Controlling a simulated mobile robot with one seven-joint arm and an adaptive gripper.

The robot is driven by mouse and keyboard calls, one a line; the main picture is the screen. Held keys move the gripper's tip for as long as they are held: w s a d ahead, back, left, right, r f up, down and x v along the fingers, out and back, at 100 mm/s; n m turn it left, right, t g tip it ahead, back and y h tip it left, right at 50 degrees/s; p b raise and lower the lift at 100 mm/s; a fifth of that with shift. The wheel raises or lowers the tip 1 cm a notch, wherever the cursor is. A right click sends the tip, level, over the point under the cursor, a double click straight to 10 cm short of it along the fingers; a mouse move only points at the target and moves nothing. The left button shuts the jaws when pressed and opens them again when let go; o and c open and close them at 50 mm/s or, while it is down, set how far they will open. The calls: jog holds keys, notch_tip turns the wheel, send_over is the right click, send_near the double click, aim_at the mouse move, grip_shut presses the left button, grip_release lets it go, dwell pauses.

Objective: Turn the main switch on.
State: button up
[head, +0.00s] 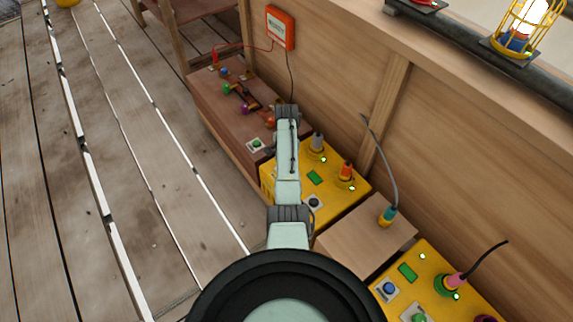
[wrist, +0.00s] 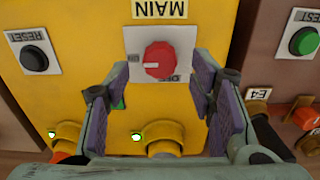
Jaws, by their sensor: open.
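The main switch is a red knob (wrist: 160,60) on a white plate, under an upside-down MAIN label (wrist: 160,9) on a yellow box, in the wrist view. A white mark on the knob points left in this view. Small lettering beside the knob is partly hidden and hard to read. My gripper (wrist: 159,76) is open, with its purple-padded fingers on either side of the knob's near edge. Nothing is held, and I cannot tell whether the pads touch the knob. In the head view the switch and the fingertips are hidden by my arm.
A black RESET button (wrist: 34,58) is at left and a green TEST button (wrist: 303,41) at right. In the head view, the yellow box (head: 361,186) carries plugs and lit lamps. The plank floor is clear.

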notch_tip(320, 180, up, 10)
jog(key=shift+f, duration=0.15)
dwell(0.5)
